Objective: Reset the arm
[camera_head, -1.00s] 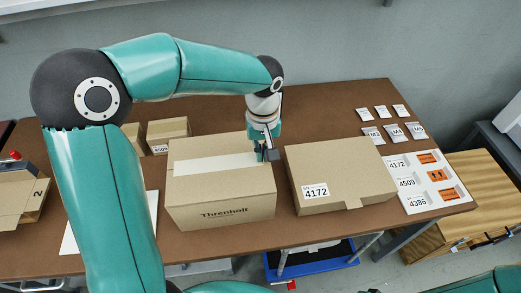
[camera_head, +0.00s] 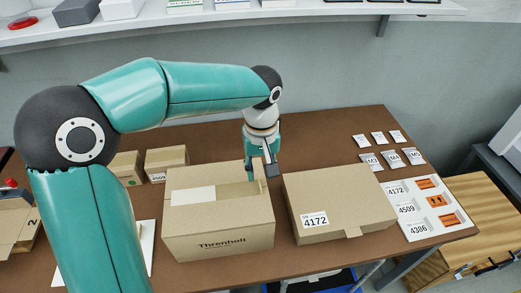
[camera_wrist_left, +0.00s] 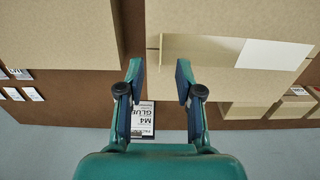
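My right gripper is not in view.
A flat carton labelled 4172 (camera_head: 340,200) stands close to the right. Several packets (camera_head: 392,157) and a white board with numbers (camera_head: 415,230) lie at the table's right. Small cartons (camera_head: 166,163) stand behind, and a shelf (camera_head: 235,26) runs along the wall.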

